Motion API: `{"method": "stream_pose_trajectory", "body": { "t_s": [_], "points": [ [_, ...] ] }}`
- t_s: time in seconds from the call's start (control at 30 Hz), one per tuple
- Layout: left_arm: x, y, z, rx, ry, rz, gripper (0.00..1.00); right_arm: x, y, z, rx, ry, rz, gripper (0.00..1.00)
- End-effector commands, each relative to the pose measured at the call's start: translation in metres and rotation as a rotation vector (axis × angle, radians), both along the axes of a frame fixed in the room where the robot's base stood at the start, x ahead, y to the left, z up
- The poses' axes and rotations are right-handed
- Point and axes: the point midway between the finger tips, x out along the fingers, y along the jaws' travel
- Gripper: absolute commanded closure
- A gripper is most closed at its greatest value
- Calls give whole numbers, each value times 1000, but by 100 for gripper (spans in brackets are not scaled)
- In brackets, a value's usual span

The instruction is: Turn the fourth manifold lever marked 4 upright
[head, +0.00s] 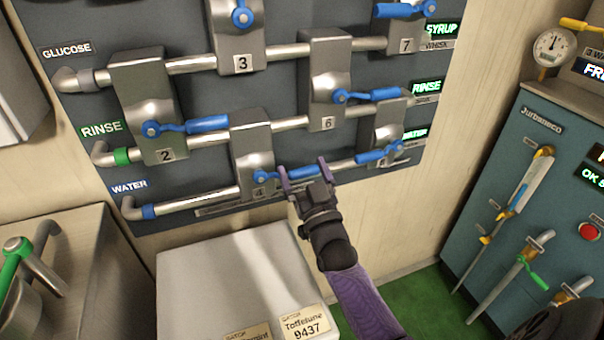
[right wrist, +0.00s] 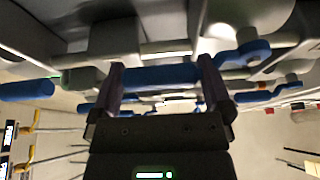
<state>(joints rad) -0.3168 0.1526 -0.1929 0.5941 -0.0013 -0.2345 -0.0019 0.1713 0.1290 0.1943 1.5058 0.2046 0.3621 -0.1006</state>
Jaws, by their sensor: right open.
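The lever marked 4 (head: 290,174) is a blue handle on the lowest, WATER pipe. It points right from its pivot, lying about along the pipe and not upright. In the right wrist view, a blue handle (right wrist: 160,76) runs crosswise across the gap between the fingertips (right wrist: 162,75). I cannot tell whether the fingers touch it. My left gripper is not in view.
Another blue lever (head: 375,156) is just right on the same pipe. Lever 2 (head: 190,127) and lever 6 (head: 370,96) sit above, also sideways. A pale box (head: 220,275) stands below the panel.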

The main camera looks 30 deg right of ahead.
Motion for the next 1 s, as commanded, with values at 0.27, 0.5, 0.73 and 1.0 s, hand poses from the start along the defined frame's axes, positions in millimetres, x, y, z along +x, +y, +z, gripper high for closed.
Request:
{"method": "stream_pose_trajectory", "body": {
  "t_s": [0.27,0.5,0.73,1.0],
  "points": [
    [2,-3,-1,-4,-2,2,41,3,0,1,0,1,1,0],
    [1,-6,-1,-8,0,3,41,3,0,1,0,2,1,47],
    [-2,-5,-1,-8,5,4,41,3,0,1,0,2,1,95],
    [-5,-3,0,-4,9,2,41,3,0,1,-4,3,1,100]
  ]
}}
